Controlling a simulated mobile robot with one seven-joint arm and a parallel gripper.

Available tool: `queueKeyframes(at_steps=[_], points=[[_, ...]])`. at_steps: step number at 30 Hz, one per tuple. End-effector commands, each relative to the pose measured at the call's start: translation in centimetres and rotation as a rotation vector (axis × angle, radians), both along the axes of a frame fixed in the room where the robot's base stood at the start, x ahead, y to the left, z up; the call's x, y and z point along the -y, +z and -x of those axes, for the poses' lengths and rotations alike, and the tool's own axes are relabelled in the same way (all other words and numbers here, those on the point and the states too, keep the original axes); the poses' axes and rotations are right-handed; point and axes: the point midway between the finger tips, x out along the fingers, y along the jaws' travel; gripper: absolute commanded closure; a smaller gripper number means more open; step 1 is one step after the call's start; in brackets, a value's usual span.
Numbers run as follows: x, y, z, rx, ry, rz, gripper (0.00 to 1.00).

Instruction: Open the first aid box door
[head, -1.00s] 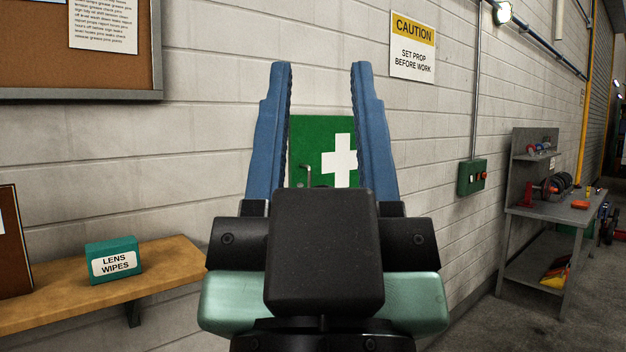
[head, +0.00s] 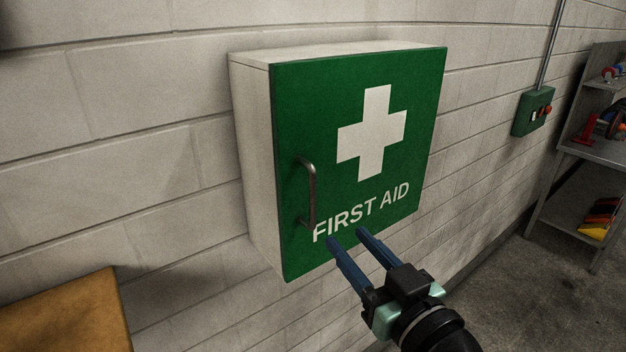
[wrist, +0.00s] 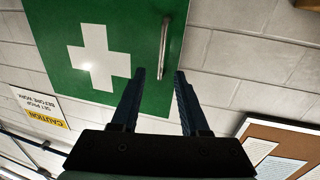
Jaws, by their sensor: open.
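The first aid box (head: 254,140) is mounted on the block wall, with white sides and a green door (head: 420,110) bearing a white cross and lettering. The door is shut. A metal bar handle (head: 310,192) stands upright near the door's left edge; it also shows in the wrist view (wrist: 164,46). My gripper (head: 346,234) is open and empty, below and right of the handle in the head view, in front of the door's lower part. In the wrist view the handle lies beyond the fingertips, roughly between their lines. I see no contact with the handle.
A wooden shelf (head: 65,318) juts from the wall at the lower left. A green switch box (head: 532,112) and a grey workbench (head: 585,150) stand to the right. A caution sign (wrist: 42,106) and a notice board (wrist: 285,145) show in the wrist view.

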Motion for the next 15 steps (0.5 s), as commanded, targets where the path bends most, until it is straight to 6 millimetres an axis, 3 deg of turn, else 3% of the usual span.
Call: queueKeyframes(at_steps=[5,15], points=[[-0.8,0.1,-1.5,-0.003,0.011,-0.005,0.55],[-3.6,0.3,-7.5,-0.003,0.009,-0.002,0.55]])
